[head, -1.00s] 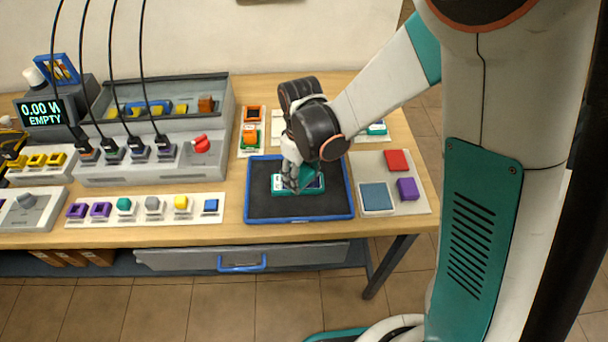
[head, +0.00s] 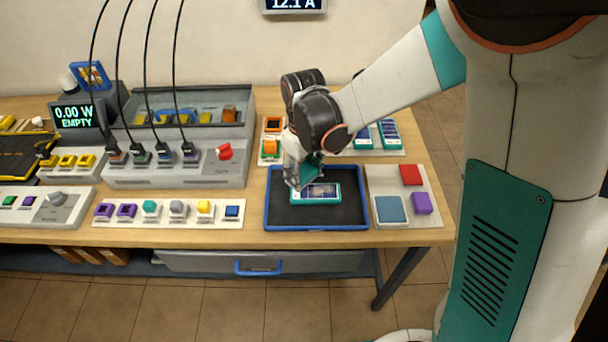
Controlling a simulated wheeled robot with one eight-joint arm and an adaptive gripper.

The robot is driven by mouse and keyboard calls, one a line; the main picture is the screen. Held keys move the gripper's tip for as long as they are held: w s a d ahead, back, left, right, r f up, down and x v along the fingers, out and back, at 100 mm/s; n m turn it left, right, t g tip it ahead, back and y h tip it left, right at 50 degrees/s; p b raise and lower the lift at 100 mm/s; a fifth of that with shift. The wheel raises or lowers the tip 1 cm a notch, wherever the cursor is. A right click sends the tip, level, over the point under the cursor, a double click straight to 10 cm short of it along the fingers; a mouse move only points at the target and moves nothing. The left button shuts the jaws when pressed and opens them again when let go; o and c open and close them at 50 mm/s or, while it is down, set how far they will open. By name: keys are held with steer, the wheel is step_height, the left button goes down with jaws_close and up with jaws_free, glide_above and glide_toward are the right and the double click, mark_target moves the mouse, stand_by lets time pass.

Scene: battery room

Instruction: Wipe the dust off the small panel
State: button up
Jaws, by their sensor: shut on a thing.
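The small panel (head: 328,191) lies flat in the blue-rimmed tray (head: 268,222). It has a teal frame and a dark blue face with a pale brownish blotch in its middle. My gripper (head: 292,184) points down at the panel's left end, very close to it. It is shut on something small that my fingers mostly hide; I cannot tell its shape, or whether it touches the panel.
Right of the tray, a pale board (head: 432,208) bears a red block (head: 411,174), a purple block (head: 421,203) and a blue-grey pad (head: 390,209). More panels (head: 389,134) lie behind. A row of coloured blocks (head: 178,209) and a cabled grey station (head: 200,176) stand left.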

steer(key=shift+r+p, duration=0.75)
steer(key=shift+r, duration=0.65)
steer(key=shift+f, duration=0.1)
